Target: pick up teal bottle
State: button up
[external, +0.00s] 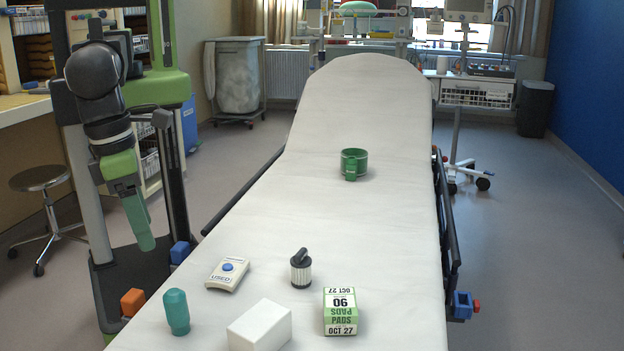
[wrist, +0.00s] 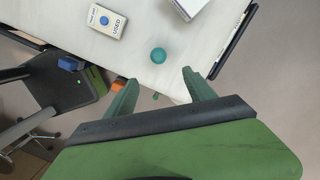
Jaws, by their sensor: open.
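The teal bottle (external: 176,312) stands upright near the front left edge of the stretcher's white sheet. In the wrist view its round top (wrist: 158,55) shows from above, beyond the fingertips. My gripper (external: 147,246) hangs at the left, beyond the stretcher's left edge and apart from the bottle. In the wrist view my gripper (wrist: 158,76) has its two green fingers spread with nothing between them. The bottle lies roughly in line with the gap between them.
The stretcher sheet (external: 260,215) also bears a white remote-like device (external: 228,274), a dark ribbed cylinder (external: 301,270), a white box (external: 260,326), a green-and-white pads box (external: 340,312) and a green mug (external: 355,163). A dark side rail (external: 243,192) runs along the left edge.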

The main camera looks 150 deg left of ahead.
aim_at(176, 291)
jog(key=f+b, duration=0.3)
jog(key=a+f+b, duration=0.1)
jog(key=f+b, duration=0.7)
jog(key=shift+w+a+f, duration=0.1)
jog(key=shift+a+f, duration=0.15)
jog(key=shift+a, duration=0.1)
jog(key=f+b, duration=0.3)
jog(key=a+f+b, duration=0.1)
jog(key=f+b, duration=0.2)
jog(key=shift+a, duration=0.15)
jog(key=shift+r, duration=0.25)
grip_shut()
jog(key=shift+r+p, duration=0.45)
jog(key=shift+p, duration=0.2)
notch_tip(176, 291, up, 4)
jog(key=p, duration=0.4)
jog(key=s+d+r+p, duration=0.6)
jog(key=d, duration=0.3)
jog(key=shift+s+d, duration=0.3)
jog(key=shift+s, duration=0.1)
